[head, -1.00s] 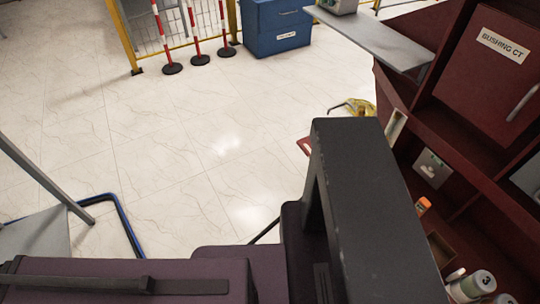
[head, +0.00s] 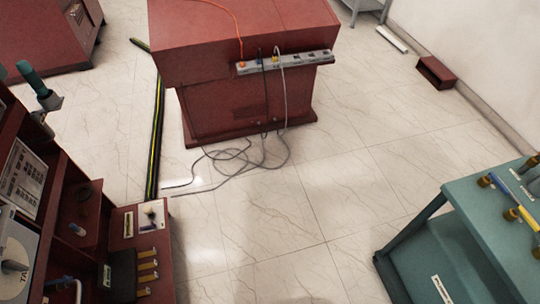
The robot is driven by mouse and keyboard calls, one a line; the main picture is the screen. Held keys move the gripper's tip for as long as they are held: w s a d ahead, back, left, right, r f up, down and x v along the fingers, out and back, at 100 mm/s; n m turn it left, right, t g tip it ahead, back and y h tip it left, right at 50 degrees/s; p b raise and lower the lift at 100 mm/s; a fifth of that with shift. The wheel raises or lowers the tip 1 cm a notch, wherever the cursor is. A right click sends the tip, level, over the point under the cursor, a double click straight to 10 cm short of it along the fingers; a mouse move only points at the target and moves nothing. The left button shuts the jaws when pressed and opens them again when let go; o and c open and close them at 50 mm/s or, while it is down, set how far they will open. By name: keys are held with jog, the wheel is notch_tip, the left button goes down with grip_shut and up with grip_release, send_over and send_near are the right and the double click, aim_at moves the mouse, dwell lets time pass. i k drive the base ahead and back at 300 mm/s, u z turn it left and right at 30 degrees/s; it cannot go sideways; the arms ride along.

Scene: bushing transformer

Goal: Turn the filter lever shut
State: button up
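No part that I can surely name as the filter lever is readable. A teal cart (head: 430,245) stands at the right edge, cut off by the frame. On its top are brass-coloured fittings (head: 487,181) and a yellow bar (head: 527,217) that could be a lever or a pipe; its setting cannot be told. A blue piece (head: 520,184) lies beside them. My gripper is not in view.
A dark red cabinet (head: 240,40) with a power strip (head: 285,63) stands at the back, its loose cables (head: 245,155) on the floor. A red equipment bench (head: 150,225) fills the left edge. Marble floor (head: 290,220) between bench and cart is clear.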

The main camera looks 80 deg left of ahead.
aim_at(66, 278)
jog(key=u, duration=1.1)
jog(key=k, duration=0.2)
jog(key=u, duration=3.8)
jog(key=k, duration=0.35)
jog(key=z, duration=0.05)
